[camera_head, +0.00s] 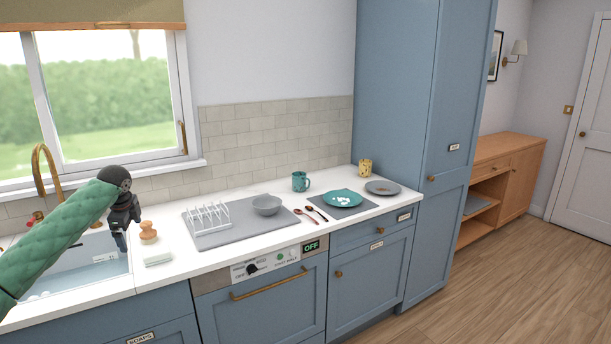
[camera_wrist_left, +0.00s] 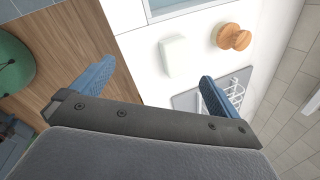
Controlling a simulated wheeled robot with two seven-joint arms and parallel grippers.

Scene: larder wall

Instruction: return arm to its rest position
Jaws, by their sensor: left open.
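My left gripper (camera_head: 122,236) hangs over the right end of the sink in the head view, its arm in a green quilted sleeve coming in from the left. In the left wrist view its two blue fingers (camera_wrist_left: 158,88) are spread wide with nothing between them. A wooden-topped brush (camera_head: 148,232) and a white block (camera_head: 157,255) lie on the counter just right of the gripper. The brush (camera_wrist_left: 233,37) and the block (camera_wrist_left: 174,56) also show beyond the fingers in the left wrist view. My right gripper is in neither view.
The sink (camera_head: 90,272) has a brass tap (camera_head: 42,165). Right along the white counter are a grey mat with a dish rack (camera_head: 208,217), a grey bowl (camera_head: 267,205), a teal mug (camera_head: 300,181), a teal plate (camera_head: 343,198), a grey plate (camera_head: 383,187) and a yellow cup (camera_head: 365,167).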

